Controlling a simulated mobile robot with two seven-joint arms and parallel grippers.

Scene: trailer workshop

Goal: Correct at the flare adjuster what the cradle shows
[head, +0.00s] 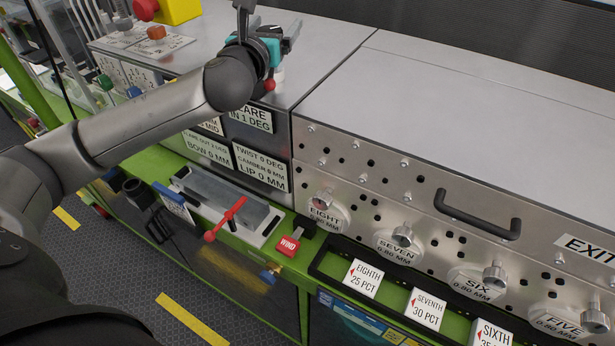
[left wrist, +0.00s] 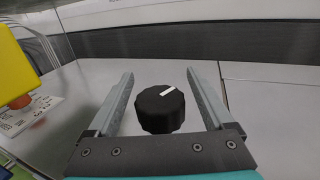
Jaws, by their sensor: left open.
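My left gripper (head: 286,38) is over the top of the metal cabinet at upper centre in the head view. In the left wrist view the open gripper (left wrist: 160,78) has a black knob (left wrist: 158,112) with a white pointer mark between its two fingers. A gap shows on each side of the knob. The pointer leans toward the upper right. No label naming the knob is visible. The cradle (head: 207,184), a metal trough with a red lever (head: 226,219), sits on the green ledge. Readout cards beside it include one ending "IN 1 DEG" (head: 250,117). My right gripper is out of view.
A yellow box with a red button (head: 145,8) stands at upper left. A red "WIND" tag (head: 289,243) lies right of the cradle. Numbered knobs and a black handle (head: 478,214) line the right cabinet front. Its top (head: 440,100) is clear.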

